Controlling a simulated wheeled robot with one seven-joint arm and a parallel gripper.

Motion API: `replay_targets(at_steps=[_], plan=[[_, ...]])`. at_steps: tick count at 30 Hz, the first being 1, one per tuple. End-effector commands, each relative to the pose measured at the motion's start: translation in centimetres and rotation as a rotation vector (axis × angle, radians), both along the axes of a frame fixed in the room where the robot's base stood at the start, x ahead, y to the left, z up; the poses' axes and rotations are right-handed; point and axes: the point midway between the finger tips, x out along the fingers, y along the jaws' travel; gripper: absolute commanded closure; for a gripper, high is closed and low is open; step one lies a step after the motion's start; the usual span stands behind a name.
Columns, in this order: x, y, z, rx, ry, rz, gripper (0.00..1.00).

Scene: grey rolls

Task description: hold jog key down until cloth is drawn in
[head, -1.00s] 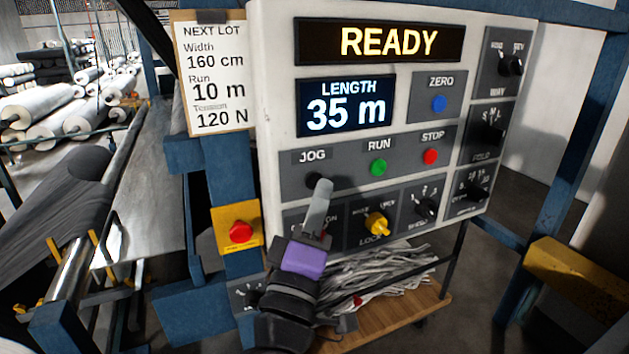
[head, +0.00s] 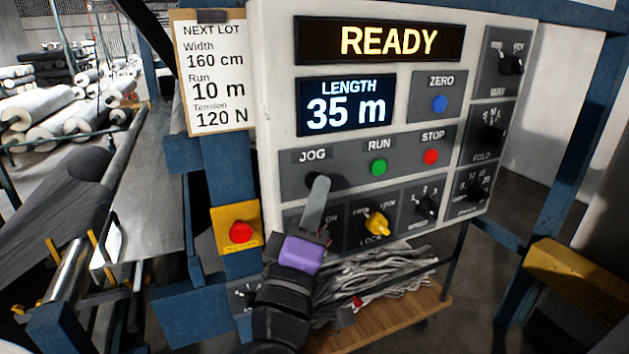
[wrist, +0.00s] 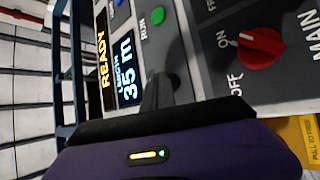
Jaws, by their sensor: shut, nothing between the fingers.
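The control panel (head: 270,110) fills the middle of the head view, with its upper display (head: 389,41) reading READY and the length display (head: 346,104) reading 35 m. The dark jog key (head: 311,181) sits under the JOG label and is partly hidden by my fingertips. My gripper (head: 319,182) is shut and empty, its tips at the jog key; I cannot tell whether they touch or press it. In the wrist view the fingers (wrist: 158,93) point at the panel and the jog key is hidden. Grey cloth (head: 150,185) lies along the machine at left.
Close by are the green run button (head: 378,167), red stop button (head: 431,156) and yellow lock switch (head: 376,223). A red emergency button (head: 240,233) is on the post at left. The wrist view shows a red main switch (wrist: 258,48). A lot card (head: 212,75) hangs beside the panel.

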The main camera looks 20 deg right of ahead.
Motion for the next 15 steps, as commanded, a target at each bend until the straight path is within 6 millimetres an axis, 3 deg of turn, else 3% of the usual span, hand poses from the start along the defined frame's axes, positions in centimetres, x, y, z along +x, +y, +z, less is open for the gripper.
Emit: replay_targets(at_steps=[15], plan=[[0.56,-0.01,-0.05,-0.001,0.001,0.000,1.00]])
